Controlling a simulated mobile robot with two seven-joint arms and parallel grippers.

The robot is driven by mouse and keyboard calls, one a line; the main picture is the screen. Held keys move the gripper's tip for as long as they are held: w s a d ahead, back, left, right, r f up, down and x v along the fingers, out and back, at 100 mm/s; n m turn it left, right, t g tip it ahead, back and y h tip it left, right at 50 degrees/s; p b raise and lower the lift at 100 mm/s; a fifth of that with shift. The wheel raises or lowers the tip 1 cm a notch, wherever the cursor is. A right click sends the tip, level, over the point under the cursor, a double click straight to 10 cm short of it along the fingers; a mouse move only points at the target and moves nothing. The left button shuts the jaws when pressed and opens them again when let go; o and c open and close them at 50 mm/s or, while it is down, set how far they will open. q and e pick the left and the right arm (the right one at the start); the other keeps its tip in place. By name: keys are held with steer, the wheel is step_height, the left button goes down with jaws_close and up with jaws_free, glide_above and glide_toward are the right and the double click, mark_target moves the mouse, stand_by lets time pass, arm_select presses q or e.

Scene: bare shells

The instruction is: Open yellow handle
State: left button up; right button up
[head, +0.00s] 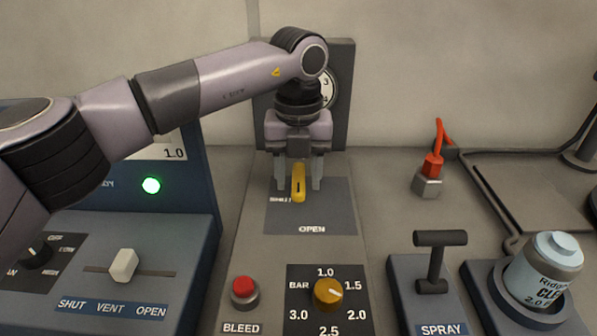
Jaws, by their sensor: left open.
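The yellow handle (299,183) stands at the top of a dark plate (311,218) on the middle panel. The plate reads "SHUT" at the left, beside the handle, and "OPEN" at its lower edge. The handle points roughly toward the near side of the panel. My left gripper (298,184) points down over the handle, its fingers open on either side of it. I cannot tell whether a finger touches the handle. My right gripper is not in view.
A red button (244,288) marked BLEED and an orange-brown BAR knob (328,293) lie nearer. A black T-handle (437,260) and a bottle (543,270) stand at right. A red-capped fitting (430,173) lies behind. A white slider (124,264) and lit green lamp (151,185) are at left.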

mark_target(299, 181)
arm_select(q)
steer(key=shift+r, duration=3.6)
